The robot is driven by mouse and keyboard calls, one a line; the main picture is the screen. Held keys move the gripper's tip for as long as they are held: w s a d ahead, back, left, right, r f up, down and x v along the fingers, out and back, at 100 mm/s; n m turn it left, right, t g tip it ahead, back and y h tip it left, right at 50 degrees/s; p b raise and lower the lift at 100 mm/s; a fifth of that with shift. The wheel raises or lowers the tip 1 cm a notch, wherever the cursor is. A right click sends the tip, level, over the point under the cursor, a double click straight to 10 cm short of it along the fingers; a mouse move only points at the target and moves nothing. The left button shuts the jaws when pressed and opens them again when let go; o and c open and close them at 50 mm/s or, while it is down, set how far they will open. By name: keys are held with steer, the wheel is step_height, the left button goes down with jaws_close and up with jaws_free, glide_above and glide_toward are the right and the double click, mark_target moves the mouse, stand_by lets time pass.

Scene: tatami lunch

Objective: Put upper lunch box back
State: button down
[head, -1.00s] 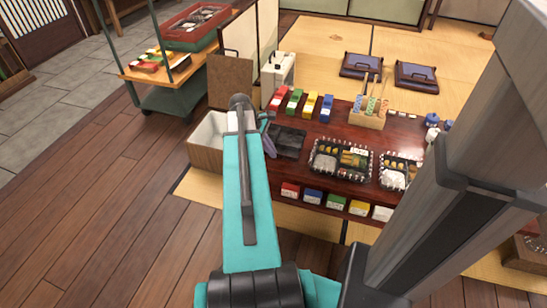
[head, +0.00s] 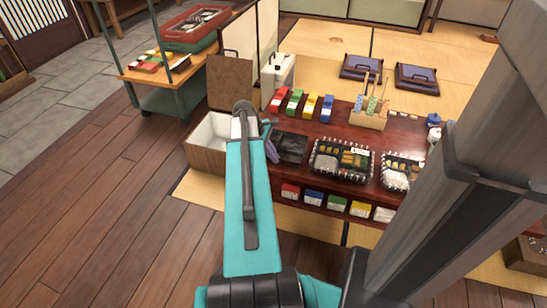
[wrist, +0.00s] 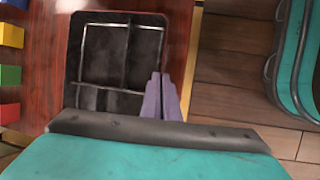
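A black lunch box (head: 293,147) with divided compartments is at the left end of the low red-brown table (head: 404,130). In the wrist view the lunch box (wrist: 103,52) looks empty, with thin pale divider edges. My gripper (head: 271,149) is at its left side in the head view. In the wrist view its purple fingers (wrist: 160,78) are close together at the box's right wall, apparently pinching it. I cannot tell whether the box rests on the table or is slightly above it. Two filled lunch boxes, one in the middle (head: 341,161) and one further right (head: 400,172), stand beside it.
A wooden holder (head: 369,117) stands at the back. An open white-lined crate (head: 207,158) is left of the table. A cart (head: 168,101) stands behind on the left.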

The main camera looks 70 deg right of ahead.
steer(key=c, duration=2)
jaws_free()
steer(key=shift+c, duration=0.2)
steer(key=p+v, duration=0.4)
steer(key=v, duration=0.8)
steer(key=shift+w, duration=0.1)
